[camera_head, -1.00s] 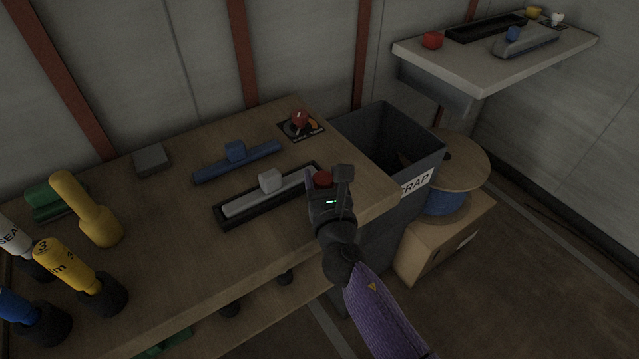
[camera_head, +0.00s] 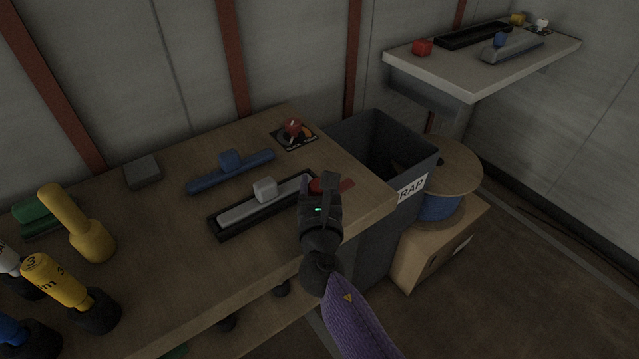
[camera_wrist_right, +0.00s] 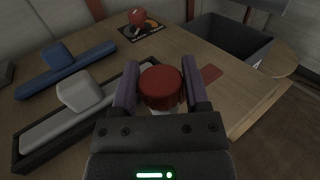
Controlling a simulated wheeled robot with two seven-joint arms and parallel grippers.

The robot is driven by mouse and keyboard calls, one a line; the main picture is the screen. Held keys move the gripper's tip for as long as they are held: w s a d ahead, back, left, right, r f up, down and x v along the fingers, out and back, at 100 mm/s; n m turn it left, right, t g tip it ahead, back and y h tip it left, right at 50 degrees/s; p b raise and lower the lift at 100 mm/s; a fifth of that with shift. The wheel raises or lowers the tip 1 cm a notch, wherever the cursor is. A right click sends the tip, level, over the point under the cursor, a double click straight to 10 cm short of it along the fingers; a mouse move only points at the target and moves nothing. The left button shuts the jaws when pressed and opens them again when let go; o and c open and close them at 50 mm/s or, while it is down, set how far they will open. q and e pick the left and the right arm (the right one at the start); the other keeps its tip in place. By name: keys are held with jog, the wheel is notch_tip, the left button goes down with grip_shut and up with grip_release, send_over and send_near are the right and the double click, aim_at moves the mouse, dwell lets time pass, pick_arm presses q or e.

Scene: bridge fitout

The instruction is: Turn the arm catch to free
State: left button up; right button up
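A red ridged knob (camera_wrist_right: 160,88) stands at the right end of a long dark tray, between the two fingers of my right gripper (camera_wrist_right: 160,82). The fingers are close beside the knob; whether they press on it I cannot tell. In the head view my right gripper (camera_head: 317,186) hides most of this knob. A second red knob (camera_head: 292,127) with a pale pointer sits on a black placard (camera_head: 308,139) with an orange mark, behind the tray; it also shows in the wrist view (camera_wrist_right: 137,17). Which knob is the arm catch is unclear. My left gripper is not in view.
The dark tray (camera_head: 218,228) holds a grey bar with a grey block (camera_head: 265,190). A blue bar (camera_head: 205,183) lies behind it. A flat red strip (camera_head: 347,185) lies right of the gripper. A grey scrap bin (camera_head: 388,212) stands beyond the bench's right edge.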

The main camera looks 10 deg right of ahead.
jog(key=o, duration=0.4)
jog(key=shift+s+a, duration=0.1)
jog(key=shift+s, duration=0.3)
jog(key=p+v, duration=0.1)
jog(key=v, duration=0.8)
jog(key=shift+p, duration=0.3)
